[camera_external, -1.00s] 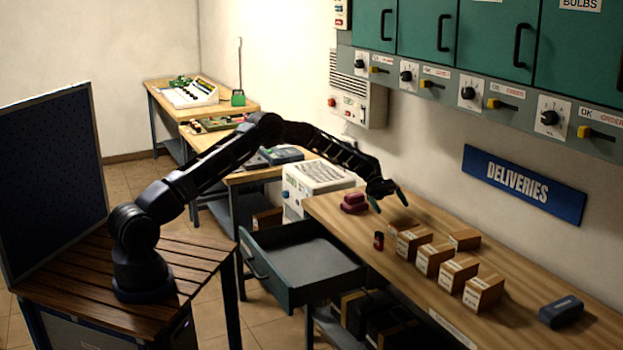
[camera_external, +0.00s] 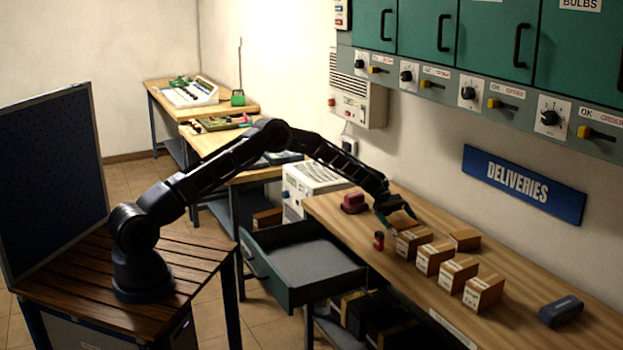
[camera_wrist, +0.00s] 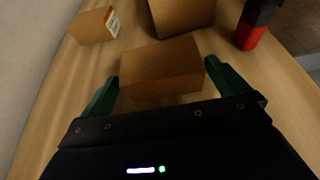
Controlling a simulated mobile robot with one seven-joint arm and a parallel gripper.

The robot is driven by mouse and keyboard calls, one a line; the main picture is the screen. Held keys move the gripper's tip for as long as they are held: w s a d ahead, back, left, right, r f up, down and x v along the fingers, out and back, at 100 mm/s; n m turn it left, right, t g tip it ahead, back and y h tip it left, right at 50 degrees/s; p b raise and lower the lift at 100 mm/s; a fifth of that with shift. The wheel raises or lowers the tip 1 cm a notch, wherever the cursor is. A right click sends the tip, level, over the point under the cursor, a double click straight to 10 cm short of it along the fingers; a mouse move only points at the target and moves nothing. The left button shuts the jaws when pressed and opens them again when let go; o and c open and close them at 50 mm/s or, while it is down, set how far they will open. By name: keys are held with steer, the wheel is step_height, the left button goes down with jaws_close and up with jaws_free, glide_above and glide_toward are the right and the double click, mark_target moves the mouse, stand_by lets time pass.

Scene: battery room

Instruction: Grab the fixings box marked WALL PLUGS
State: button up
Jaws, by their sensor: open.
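My gripper (camera_external: 398,217) is over the far end of the row of cardboard boxes. In the wrist view its green fingers (camera_wrist: 165,85) stand open on both sides of a plain brown box (camera_wrist: 160,68), with some room at each side. In the external view this box is mostly hidden by the gripper and the first box of the row. Other small boxes stand on the bench: the first of the row (camera_external: 413,243), then others (camera_external: 434,258) (camera_external: 458,272) (camera_external: 483,292), and one nearer the wall (camera_external: 464,240). I cannot read WALL PLUGS on any box.
A red and black item (camera_external: 378,240) stands by the row; it also shows in the wrist view (camera_wrist: 254,24). A dark red object (camera_external: 354,203) and a dark blue case (camera_external: 561,311) are on the bench (camera_external: 520,330). An open drawer (camera_external: 305,262) juts out in front.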

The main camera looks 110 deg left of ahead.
mark_target(403, 225)
steer(key=shift+x, duration=1.55)
steer(key=shift+r, duration=0.15)
steer(key=c, duration=0.8)
